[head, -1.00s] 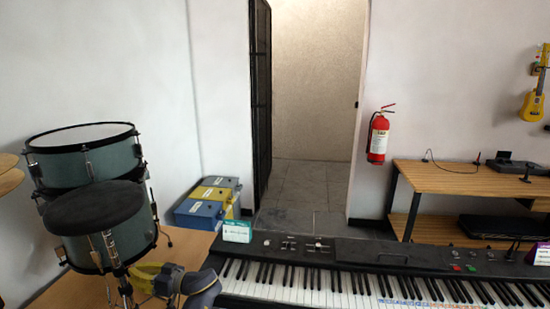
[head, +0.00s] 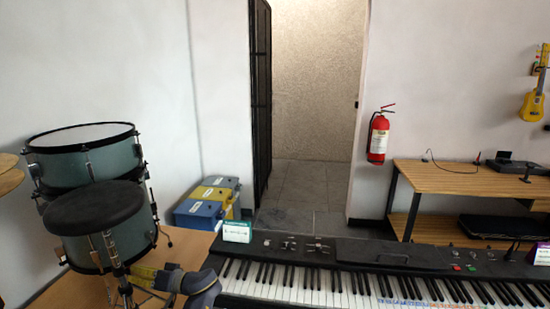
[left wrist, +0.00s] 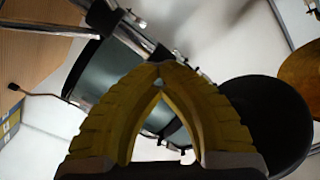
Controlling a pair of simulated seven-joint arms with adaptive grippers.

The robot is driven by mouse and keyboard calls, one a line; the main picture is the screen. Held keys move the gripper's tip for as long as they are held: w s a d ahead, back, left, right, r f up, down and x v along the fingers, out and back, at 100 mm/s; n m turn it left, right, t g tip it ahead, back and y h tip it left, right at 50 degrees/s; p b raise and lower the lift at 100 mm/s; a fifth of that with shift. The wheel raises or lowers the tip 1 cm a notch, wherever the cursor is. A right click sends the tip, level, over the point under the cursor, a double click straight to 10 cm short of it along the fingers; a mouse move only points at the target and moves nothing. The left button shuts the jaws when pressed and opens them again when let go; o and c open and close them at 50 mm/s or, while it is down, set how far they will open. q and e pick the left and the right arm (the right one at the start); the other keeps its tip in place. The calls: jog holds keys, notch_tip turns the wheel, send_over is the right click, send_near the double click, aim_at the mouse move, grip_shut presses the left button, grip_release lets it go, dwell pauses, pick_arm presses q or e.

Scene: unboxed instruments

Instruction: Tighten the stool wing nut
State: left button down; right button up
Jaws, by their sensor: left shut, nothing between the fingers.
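The stool has a round black seat (head: 92,207) and a metal post (head: 114,258) below it, in front of the teal drums at the left. I cannot make out the wing nut clearly in either view. My left gripper (head: 137,273) has yellow fingers and is beside the stool post, below the seat; I cannot tell whether it touches. In the left wrist view the fingertips (left wrist: 160,67) meet and nothing shows between them. The black seat (left wrist: 272,120) is to their right there. My right gripper is not in view.
Teal drums (head: 82,160) stand behind the stool, with a cymbal (head: 9,175) at the left edge. A keyboard (head: 370,275) with a small white card (head: 237,231) fills the front right. Blue and yellow boxes (head: 208,202) stand behind. A doorway is beyond.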

pick_arm(q)
jog(key=m, duration=0.3)
jog(key=shift+m, duration=0.3)
jog(key=c, duration=1.5)
grip_release()
jog(key=shift+o, duration=0.2)
jog(key=shift+d, duration=0.1)
jog(key=shift+s+d, duration=0.15)
jog(key=shift+d, duration=0.8)
jog(key=shift+s+d, duration=0.2)
jog(key=shift+d, duration=0.8)
jog(key=shift+s+d, duration=0.15)
jog(key=shift+d, duration=0.8)
